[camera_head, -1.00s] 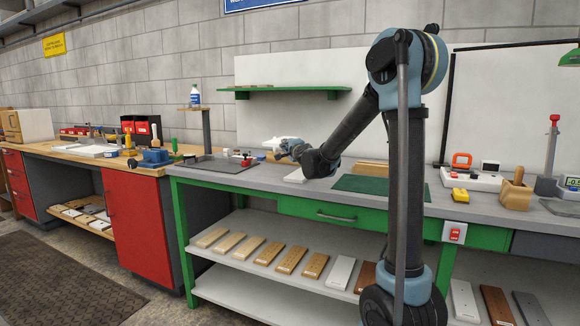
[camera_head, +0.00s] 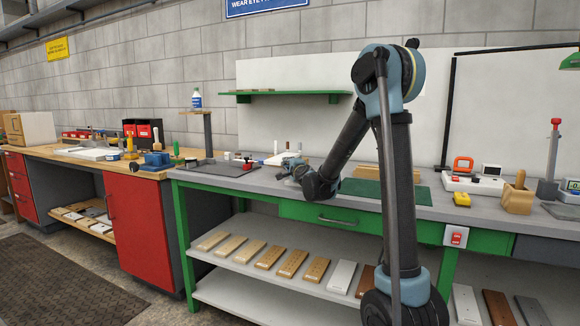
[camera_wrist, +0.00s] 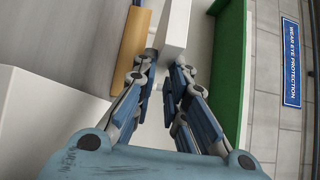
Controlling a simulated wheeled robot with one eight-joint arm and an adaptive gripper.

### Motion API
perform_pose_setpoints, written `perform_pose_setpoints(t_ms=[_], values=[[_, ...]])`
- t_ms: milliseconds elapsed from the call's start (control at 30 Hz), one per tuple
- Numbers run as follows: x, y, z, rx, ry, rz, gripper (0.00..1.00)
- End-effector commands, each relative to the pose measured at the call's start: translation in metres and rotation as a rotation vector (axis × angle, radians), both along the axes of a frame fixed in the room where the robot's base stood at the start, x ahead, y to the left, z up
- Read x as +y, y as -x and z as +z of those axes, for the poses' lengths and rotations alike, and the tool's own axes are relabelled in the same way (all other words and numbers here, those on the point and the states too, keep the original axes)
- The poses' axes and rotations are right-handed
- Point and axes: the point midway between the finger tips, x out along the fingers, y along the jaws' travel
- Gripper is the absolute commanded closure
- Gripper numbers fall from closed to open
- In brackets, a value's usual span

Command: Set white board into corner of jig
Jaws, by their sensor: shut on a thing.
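The white board (camera_wrist: 174,28) is between the fingers of my gripper (camera_wrist: 170,80) in the wrist view, and it runs out past the fingertips to the top edge. My gripper is shut on it. In the head view my gripper (camera_head: 288,167) is low over the grey bench, left of the green mat. A pale sliver beside it (camera_head: 273,159) seems to be the board, largely hidden by the gripper. A dark flat plate with a red knob, perhaps the jig (camera_head: 215,168), lies on the bench to the left. I cannot tell whether the board touches anything.
A wooden block (camera_head: 381,172) stands behind the green mat (camera_head: 400,191). A post with a small top and bottle (camera_head: 207,135) rises behind the dark plate. A green shelf (camera_head: 290,97) hangs above. Several boards lie on the lower shelf (camera_head: 255,276).

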Motion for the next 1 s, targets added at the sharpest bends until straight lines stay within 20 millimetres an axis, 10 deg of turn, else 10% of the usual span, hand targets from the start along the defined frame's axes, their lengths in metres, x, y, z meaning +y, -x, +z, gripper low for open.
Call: perform_pose_setpoints(t_ms=[500, 600, 1000], values=[[-0.001, -0.0005, -0.0104, 0.0, 0.0, -0.001, 1.0], [-0.0011, -0.0005, -0.0105, 0.0, 0.0, -0.001, 0.69], [-0.0014, -0.0003, -0.0083, 0.0, 0.0, -0.002, 0.67]])
